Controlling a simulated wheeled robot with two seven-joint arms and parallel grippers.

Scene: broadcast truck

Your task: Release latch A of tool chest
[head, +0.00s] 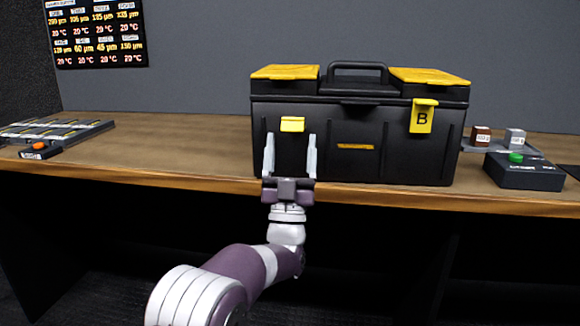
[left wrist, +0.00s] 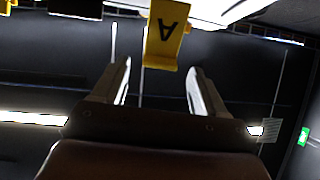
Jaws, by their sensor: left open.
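The black tool chest (head: 355,165) with yellow lid corners stands closed on the wooden bench. Latch A (head: 292,124) is a short yellow piece on the left of its front; its letter does not show in the head view. In the left wrist view, yellow latch A (left wrist: 167,32) shows its letter upside down, just beyond and between the fingertips. Latch B (head: 422,117), yellow and lettered, hangs on the right of the front. My left gripper (head: 290,140) is open and empty, fingers pointing up, just below latch A. No contact is visible. My right gripper is not in view.
The wooden bench (head: 210,145) runs across the view. A dark box with a green button (head: 516,170) and small labelled blocks (head: 515,138) stand to the chest's right. A grey slotted tray (head: 55,130) lies far left. The bench between tray and chest is clear.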

